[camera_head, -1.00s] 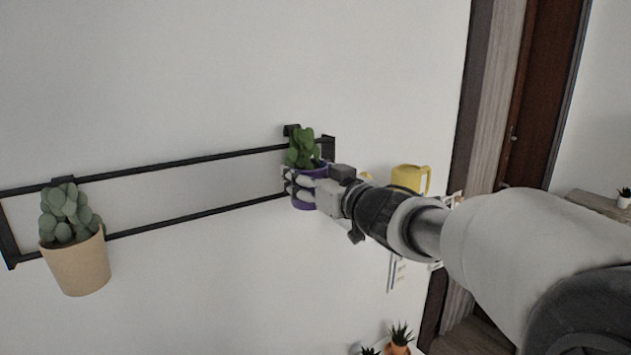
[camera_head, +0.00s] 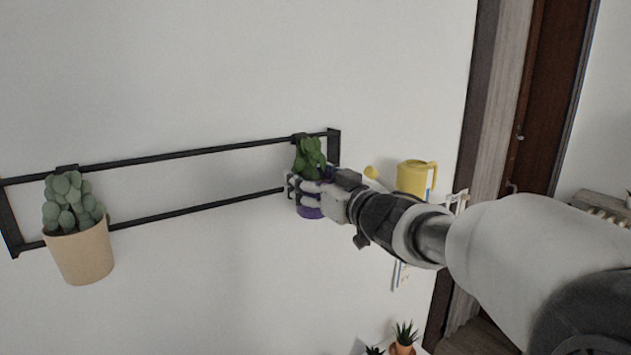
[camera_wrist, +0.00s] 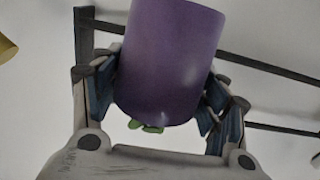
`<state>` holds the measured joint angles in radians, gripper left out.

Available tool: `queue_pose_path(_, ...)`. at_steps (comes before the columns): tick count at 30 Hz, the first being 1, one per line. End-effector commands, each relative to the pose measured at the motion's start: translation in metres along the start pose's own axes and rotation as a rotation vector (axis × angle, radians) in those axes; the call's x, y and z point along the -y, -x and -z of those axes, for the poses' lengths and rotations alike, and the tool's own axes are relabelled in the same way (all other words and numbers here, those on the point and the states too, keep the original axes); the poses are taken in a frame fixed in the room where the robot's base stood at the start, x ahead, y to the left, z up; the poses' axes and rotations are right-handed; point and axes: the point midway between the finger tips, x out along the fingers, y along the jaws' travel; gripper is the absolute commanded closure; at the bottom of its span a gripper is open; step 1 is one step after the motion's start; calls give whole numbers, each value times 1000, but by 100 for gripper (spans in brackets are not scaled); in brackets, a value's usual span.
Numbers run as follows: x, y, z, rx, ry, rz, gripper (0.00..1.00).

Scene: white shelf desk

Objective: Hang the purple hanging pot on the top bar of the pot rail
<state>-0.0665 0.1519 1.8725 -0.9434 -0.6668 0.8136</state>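The purple hanging pot (camera_head: 311,212) with a green plant (camera_head: 310,157) is at the right end of the black pot rail (camera_head: 215,149). Its dark hook (camera_head: 299,137) shows at the top bar's height; I cannot tell whether the bar bears it. My gripper (camera_head: 307,192) is shut around the pot's sides, hiding much of it. In the wrist view, the purple pot (camera_wrist: 170,62) fills the space between both fingers of my gripper (camera_wrist: 162,88). The pot looks about upright in the head view.
A beige pot (camera_head: 82,253) with a cactus hangs at the rail's left end. A yellow watering can (camera_head: 415,178) is right of the rail, behind my arm. Small potted plants (camera_head: 403,337) stand below. The rail's middle is free.

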Motion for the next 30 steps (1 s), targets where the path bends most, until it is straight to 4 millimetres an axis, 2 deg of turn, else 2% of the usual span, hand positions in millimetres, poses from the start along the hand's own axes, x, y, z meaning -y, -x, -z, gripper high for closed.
queue_pose_path(5,0,0,-1,2,0,0,19)
queue_pose_path(17,-1,5,-2,4,-1,-2,19)
queue_pose_path(20,-1,18,-1,3,-1,-4,19)
queue_pose_path(30,-2,89,0,2,1,-5,19)
